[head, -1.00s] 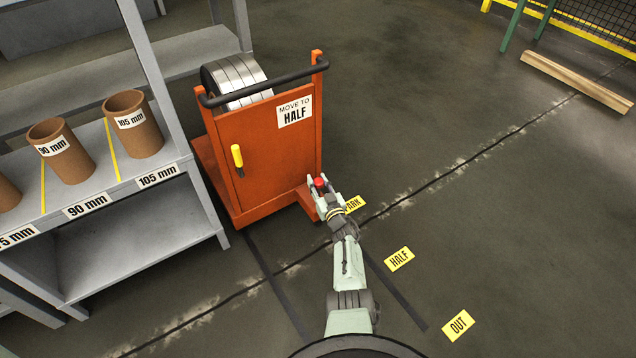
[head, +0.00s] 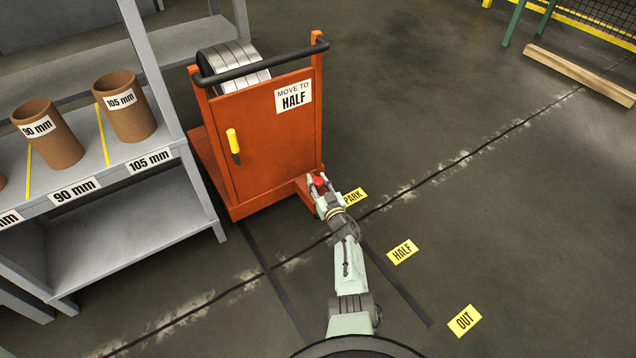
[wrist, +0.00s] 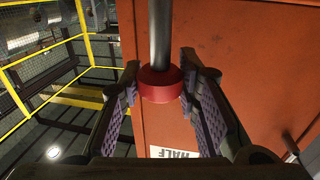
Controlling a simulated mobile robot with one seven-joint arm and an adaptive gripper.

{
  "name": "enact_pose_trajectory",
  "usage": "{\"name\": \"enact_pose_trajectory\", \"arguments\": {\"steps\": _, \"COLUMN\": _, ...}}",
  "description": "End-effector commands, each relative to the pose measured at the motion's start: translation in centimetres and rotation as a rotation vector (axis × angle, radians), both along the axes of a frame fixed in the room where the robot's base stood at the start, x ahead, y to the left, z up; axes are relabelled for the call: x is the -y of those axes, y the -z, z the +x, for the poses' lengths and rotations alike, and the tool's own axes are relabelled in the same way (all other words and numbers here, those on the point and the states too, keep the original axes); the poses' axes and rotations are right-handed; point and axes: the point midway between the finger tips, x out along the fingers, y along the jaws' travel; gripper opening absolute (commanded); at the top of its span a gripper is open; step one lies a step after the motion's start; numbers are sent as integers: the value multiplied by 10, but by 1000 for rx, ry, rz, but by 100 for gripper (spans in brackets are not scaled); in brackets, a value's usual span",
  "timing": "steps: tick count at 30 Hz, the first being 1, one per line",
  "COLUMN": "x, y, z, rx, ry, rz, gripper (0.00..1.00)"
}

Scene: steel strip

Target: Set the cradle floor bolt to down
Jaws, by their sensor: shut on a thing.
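The orange cradle cart (head: 265,145) stands on the floor beside the shelf, with a steel coil (head: 228,60) on it and a "MOVE TO HALF" sign. The floor bolt's red knob (head: 319,181) is at the cart's lower right corner, by the yellow PARK label (head: 354,196). My gripper (head: 319,183) is shut on the red knob. In the wrist view, the red knob (wrist: 160,84) sits between the two finger pads, on a grey metal rod (wrist: 160,35). The bolt's lower end is hidden in the head view.
A grey shelf (head: 130,215) with cardboard tubes stands close at the left. Yellow HALF (head: 402,251) and OUT (head: 464,321) labels lie on the floor beside a dark track line. A wooden beam (head: 580,75) lies far right.

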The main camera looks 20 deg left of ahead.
Motion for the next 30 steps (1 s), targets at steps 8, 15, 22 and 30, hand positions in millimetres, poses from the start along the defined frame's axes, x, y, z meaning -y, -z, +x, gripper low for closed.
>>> {"name": "enact_pose_trajectory", "arguments": {"steps": 8, "x": 2, "y": 4, "z": 0, "rx": -10, "ry": 7, "rz": -8, "gripper": 35}}
{"name": "enact_pose_trajectory", "arguments": {"steps": 15, "x": 1, "y": 3, "z": 0, "rx": -7, "ry": 4, "rz": -6, "gripper": 51}}
{"name": "enact_pose_trajectory", "arguments": {"steps": 22, "x": 1, "y": 2, "z": 0, "rx": -6, "ry": 3, "rz": -5, "gripper": 51}}
{"name": "enact_pose_trajectory", "arguments": {"steps": 30, "x": 0, "y": -18, "z": 0, "rx": -5, "ry": 2, "rz": -5, "gripper": 51}}
